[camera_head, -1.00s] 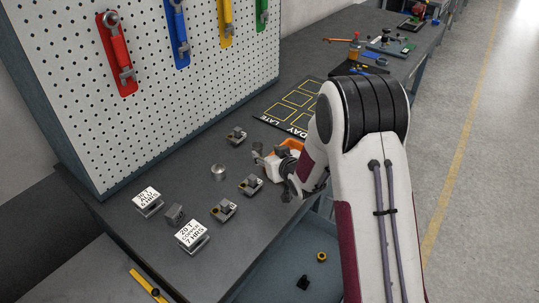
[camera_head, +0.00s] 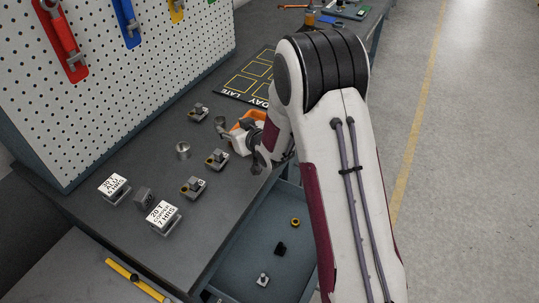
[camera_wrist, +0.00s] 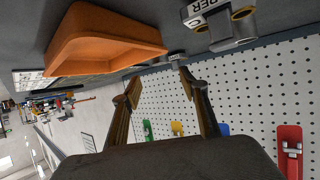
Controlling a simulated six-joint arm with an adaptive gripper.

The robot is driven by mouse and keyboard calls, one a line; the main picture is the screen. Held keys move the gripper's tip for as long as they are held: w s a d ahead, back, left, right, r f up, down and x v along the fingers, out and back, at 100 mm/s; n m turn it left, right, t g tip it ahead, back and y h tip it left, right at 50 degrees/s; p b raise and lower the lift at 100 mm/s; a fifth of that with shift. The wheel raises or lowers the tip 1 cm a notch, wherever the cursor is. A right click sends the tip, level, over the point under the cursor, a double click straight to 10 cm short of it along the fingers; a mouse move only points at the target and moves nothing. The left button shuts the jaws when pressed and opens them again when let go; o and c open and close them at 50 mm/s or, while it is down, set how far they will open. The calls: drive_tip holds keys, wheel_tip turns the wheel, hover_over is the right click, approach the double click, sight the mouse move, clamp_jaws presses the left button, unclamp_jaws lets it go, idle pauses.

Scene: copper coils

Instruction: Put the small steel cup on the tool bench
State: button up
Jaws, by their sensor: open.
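A small steel cup (camera_head: 183,150) stands upright on the dark grey tool bench (camera_head: 150,165), left of my gripper and clear of it. My gripper (camera_head: 262,162) is at the bench's right edge beside an orange bin (camera_head: 252,117), and the arm partly hides it. In the wrist view my gripper (camera_wrist: 155,85) has its two fingers spread with nothing between them. The orange bin (camera_wrist: 105,40) is beyond them at upper left there. I cannot make out the cup in the wrist view.
Several small stands with metal parts (camera_head: 193,187) surround the cup. Two labelled blocks (camera_head: 163,215) are at front left. A pegboard with tools (camera_head: 110,90) rises behind. A blue-grey lower tray (camera_head: 240,260) holds small parts. Bench between cup and pegboard is clear.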

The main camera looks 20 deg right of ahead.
drive_tip(key=shift+r, duration=0.1)
drive_tip(key=shift+s+d+r, duration=0.15)
drive_tip(key=shift+d+r, duration=0.05)
drive_tip(key=shift+r, duration=0.3)
drive_tip(key=s+d+r+m+g+h, duration=0.1)
drive_tip(key=s+d+r+h, duration=0.15)
drive_tip(key=s+r, duration=0.45)
drive_tip(key=s+d+r+m+g+h, duration=0.1)
drive_tip(key=s+d+r+g, duration=0.15)
drive_tip(key=s+r, duration=0.45)
drive_tip(key=s+r+g, duration=0.1)
drive_tip(key=s+r, duration=0.1)
drive_tip(key=s, duration=1.3)
drive_tip(key=s+r+g, duration=0.1)
drive_tip(key=s+g, duration=0.1)
drive_tip(key=s, duration=1.3)
drive_tip(key=shift+s+d+r+m, duration=0.25)
drive_tip(key=shift+d+r+m, duration=0.1)
drive_tip(key=shift+d+m, duration=0.05)
